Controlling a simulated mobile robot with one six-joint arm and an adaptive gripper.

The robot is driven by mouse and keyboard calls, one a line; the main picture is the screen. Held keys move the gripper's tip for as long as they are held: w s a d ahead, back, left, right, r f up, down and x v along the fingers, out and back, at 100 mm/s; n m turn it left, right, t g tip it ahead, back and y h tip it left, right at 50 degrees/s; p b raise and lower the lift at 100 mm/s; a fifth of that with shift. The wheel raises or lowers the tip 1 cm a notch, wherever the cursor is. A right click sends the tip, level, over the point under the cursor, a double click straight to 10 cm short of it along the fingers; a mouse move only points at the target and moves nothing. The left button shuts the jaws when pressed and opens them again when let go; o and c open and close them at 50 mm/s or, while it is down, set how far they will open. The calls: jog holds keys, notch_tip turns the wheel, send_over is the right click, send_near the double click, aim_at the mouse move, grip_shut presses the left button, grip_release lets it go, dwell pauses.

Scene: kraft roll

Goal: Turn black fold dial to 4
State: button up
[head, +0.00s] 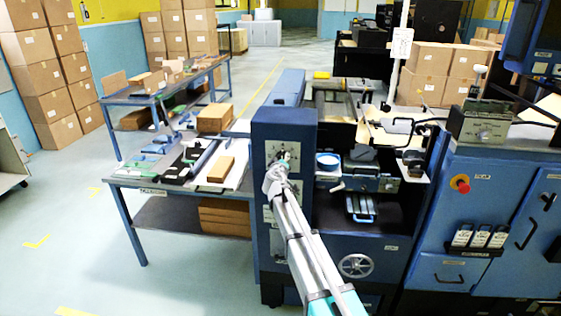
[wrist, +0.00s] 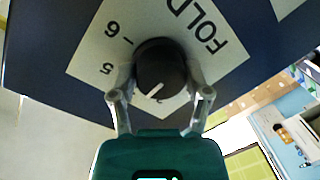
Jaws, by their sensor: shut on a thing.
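The black fold dial (wrist: 160,66) is a round knob on a pale plate (wrist: 95,50) marked FOLD, with a 6 and a 5 readable to the left of the knob. Its white pointer line slants to the lower left in the wrist view. The number it points at is hidden or too unclear to tell. My gripper (wrist: 161,78) is shut on the dial, one finger on each side. In the head view my gripper (head: 279,167) is at the upper plate on the blue machine column (head: 285,130), and the dial is hidden there.
A workbench (head: 130,180) with cartons and tools stands left of the column. A handwheel (head: 356,265) is low on the machine front. A red button (head: 461,184) is on the cabinet at right. Open floor lies at the front left.

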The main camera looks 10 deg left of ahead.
dwell(0.3)
jog(key=o, duration=1.2)
jog(key=shift+c, duration=0.2)
jog(key=shift+s, duration=0.15)
